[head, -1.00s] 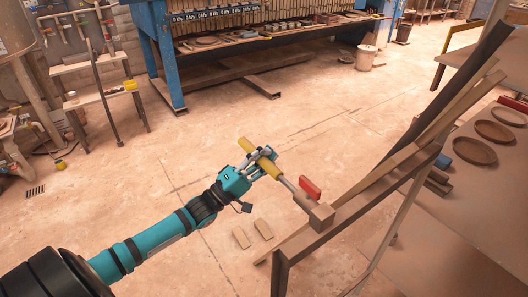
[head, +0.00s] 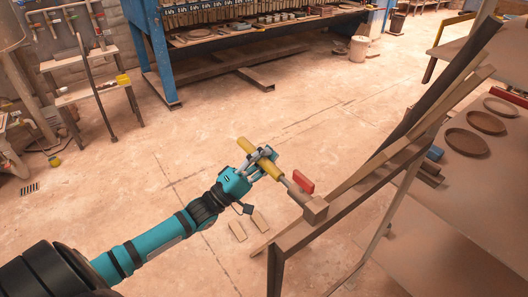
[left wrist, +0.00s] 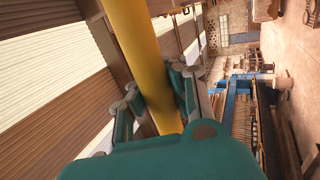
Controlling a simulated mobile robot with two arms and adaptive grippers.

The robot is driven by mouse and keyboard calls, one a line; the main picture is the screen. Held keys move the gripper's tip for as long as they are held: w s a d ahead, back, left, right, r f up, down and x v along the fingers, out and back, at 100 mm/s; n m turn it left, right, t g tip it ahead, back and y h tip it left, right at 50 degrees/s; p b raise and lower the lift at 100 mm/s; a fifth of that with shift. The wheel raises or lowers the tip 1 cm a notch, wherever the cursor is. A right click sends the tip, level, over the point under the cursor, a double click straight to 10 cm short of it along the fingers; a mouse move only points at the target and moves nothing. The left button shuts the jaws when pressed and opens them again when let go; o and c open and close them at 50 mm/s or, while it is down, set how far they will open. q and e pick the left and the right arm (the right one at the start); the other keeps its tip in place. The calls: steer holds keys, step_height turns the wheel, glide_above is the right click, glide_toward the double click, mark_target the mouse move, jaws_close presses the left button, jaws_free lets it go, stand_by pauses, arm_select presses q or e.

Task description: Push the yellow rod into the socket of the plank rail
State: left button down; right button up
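The yellow rod (head: 245,146) is in the grasp of my left gripper (head: 265,163), whose fingers close around its yellow part. In the left wrist view the rod (left wrist: 137,50) runs between the fingers (left wrist: 155,100). A thin grey shaft (head: 291,188) continues from the rod, slanting down and right. Its end meets the wooden block (head: 316,209) on the plank rail (head: 297,237). I cannot tell how deep it sits, as the socket opening is hidden. A red piece (head: 304,184) stands right beside the shaft, above the block. My right gripper is out of view.
Slanted boards (head: 405,145) rise behind the rail. A table with brown discs (head: 466,142) stands at the right. A blue-framed bench (head: 150,60) stands at the back; open floor lies between.

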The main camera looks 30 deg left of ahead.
arm_select(q)
steer(key=shift+s+d+p, duration=0.3)
steer(key=shift+d, duration=0.4)
steer(key=shift+s+d+p, duration=0.3)
steer(key=shift+d, duration=0.35)
steer(key=c, duration=2)
jaws_free()
steer(key=shift+d, duration=0.1)
steer(key=shift+c, duration=0.2)
steer(key=o, duration=0.7)
steer(key=shift+s+f, duration=0.1)
steer(key=shift+s, duration=0.05)
steer(key=v, duration=0.7)
steer(key=shift+s+a+f, duration=0.15)
steer(key=shift+s+a, duration=0.1)
steer(key=shift+f, duration=0.1)
